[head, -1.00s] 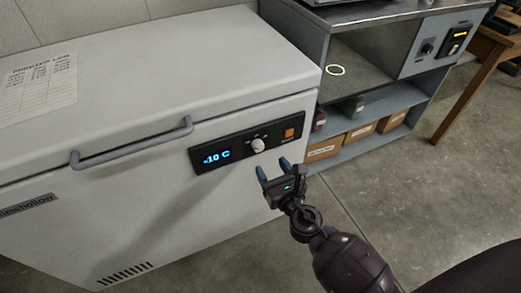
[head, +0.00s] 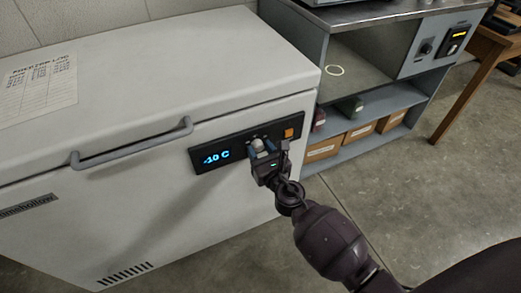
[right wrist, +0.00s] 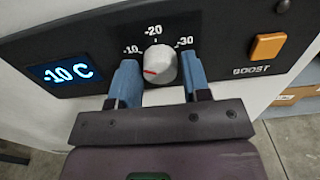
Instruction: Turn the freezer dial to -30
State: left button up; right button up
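The freezer dial (right wrist: 160,65) is a white knob on the black control panel (head: 236,147) of the white chest freezer (head: 120,190). In the right wrist view its red mark points left, toward the -10 label (right wrist: 131,50); the -20 label (right wrist: 153,30) is above and the -30 label (right wrist: 185,41) is at right. The blue display (right wrist: 68,73) reads -10 C. My right gripper (right wrist: 160,78) is open, with one blue finger on each side of the dial and small gaps visible. In the head view my right gripper (head: 264,149) covers part of the dial. My left gripper is not in view.
An orange BOOST button (right wrist: 267,46) sits right of the dial. The freezer handle (head: 132,146) sticks out to the left. A grey shelf unit (head: 385,95) with cardboard boxes (head: 358,134) stands to the right. The floor in front is clear.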

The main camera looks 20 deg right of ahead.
jog(key=c, duration=0.6)
jog(key=shift+o, duration=0.2)
